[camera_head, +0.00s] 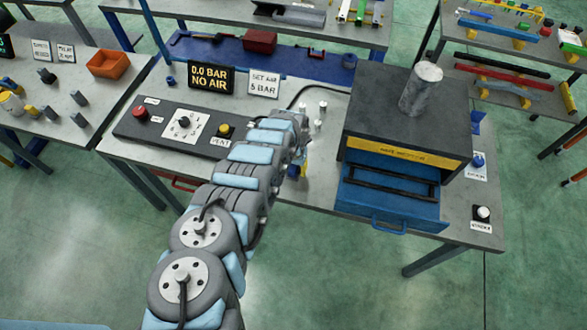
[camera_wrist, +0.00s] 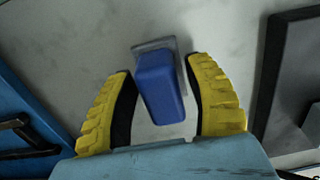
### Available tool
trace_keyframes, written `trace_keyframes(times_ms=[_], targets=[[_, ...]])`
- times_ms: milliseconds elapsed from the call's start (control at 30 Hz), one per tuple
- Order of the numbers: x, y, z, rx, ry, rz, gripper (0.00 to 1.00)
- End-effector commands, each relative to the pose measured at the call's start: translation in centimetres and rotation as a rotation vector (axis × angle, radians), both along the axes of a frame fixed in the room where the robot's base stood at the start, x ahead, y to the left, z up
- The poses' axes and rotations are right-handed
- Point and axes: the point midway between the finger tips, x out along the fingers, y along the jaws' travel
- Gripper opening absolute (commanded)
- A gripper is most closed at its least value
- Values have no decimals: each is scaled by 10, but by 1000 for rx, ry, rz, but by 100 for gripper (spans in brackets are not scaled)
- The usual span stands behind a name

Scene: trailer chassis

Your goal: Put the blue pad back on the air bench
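A blue block on a thin grey plate, which looks like the blue pad (camera_wrist: 160,90), sits between my gripper's two yellow fingers (camera_wrist: 160,65) in the wrist view. The fingertips are close on both sides of it; lower down, pale surface shows between it and the right finger. I cannot tell whether the tips press on it or whether it rests on the bench. In the head view my gripper (camera_head: 298,168) is mostly hidden behind my arm, over the grey air bench (camera_head: 275,98), left of the cabinet.
A dark cabinet (camera_head: 395,130) with an open blue drawer (camera_head: 375,205) and a metal cylinder (camera_head: 420,88) on top stands to the right. A control panel (camera_head: 165,125) lies left. A sign (camera_head: 210,77) reads 0.0 BAR NO AIR. Small pegs (camera_head: 320,115) stand behind my gripper.

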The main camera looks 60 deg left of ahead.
Motion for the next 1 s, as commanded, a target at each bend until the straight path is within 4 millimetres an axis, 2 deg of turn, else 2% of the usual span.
trace_keyframes(times_ms=[433, 1000], targets=[[0, 1, 6, 1, -1, 0, 52], [1, 1, 44, 2, -2, -1, 52]])
